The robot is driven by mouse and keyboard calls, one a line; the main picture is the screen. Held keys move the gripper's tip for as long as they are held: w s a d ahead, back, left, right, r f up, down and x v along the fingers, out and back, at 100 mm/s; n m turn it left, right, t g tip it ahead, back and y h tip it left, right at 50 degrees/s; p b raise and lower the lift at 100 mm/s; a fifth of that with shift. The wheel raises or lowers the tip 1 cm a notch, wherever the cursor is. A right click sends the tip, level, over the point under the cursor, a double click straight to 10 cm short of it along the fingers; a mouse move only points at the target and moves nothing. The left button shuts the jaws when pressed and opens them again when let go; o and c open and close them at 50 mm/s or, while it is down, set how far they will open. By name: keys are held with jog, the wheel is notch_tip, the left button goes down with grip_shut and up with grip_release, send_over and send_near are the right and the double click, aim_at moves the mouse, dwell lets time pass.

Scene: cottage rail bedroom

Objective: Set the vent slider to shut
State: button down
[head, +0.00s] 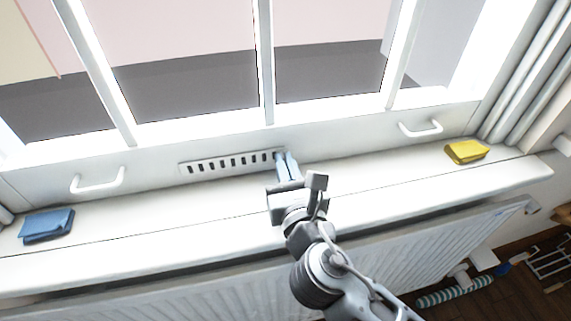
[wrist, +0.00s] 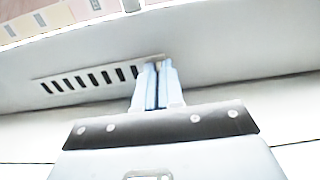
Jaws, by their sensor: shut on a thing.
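The vent plate (head: 228,163) is a pale strip with a row of dark slots, set in the bottom rail of the window frame. It also shows in the wrist view (wrist: 92,80), where the slots look open and dark. My gripper (head: 287,158) is at the right end of the vent, and it also shows in the wrist view (wrist: 158,68). Its light blue fingers are shut at that end of the plate. The slider's knob is hidden between the fingers, so I cannot see its shape.
White handles (head: 98,181) and (head: 421,129) stick out from the frame on either side. A blue folded cloth (head: 46,225) lies on the sill at left, a yellow one (head: 466,151) at right. A radiator (head: 430,243) stands below the sill.

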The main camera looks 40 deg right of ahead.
aim_at(266, 155)
jog(key=shift+a, duration=0.1)
dwell(0.3)
jog(key=shift+w+a+p, duration=0.25)
jog(key=shift+w+a, duration=0.15)
jog(key=shift+a, duration=0.25)
jog(key=shift+w+a+p, duration=0.2)
jog(key=shift+w+a, duration=0.15)
jog(key=shift+a, duration=0.25)
jog(key=c, duration=1.2)
grip_release()
jog(key=shift+c, duration=0.2)
jog(key=shift+b+v, duration=0.6)
jog(key=shift+v, duration=3.3)
